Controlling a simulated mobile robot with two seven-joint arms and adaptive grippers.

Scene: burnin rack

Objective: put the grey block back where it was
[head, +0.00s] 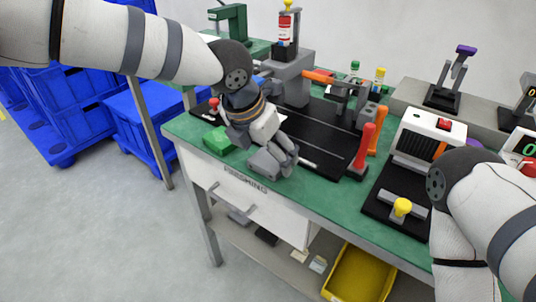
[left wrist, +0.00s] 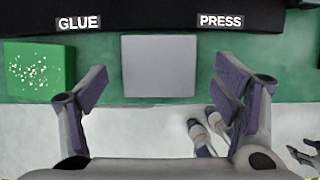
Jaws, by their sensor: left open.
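The grey block (left wrist: 158,65) lies on the green bench top between the black mat and the bench's front edge. In the head view the grey block (head: 263,163) is partly hidden by my left gripper. My left gripper (head: 268,150) is over it, pointing down. In the left wrist view my left gripper (left wrist: 163,85) is open, with one finger on each side of the block and a gap to both sides. My right arm comes in at the right of the head view, but its gripper is out of the picture.
A green block (left wrist: 38,70) lies left of the grey block. The black mat (left wrist: 140,18) with GLUE and PRESS labels lies just behind. A red-handled press (head: 364,148) stands to the right. A yellow bin (head: 358,276) is below the bench.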

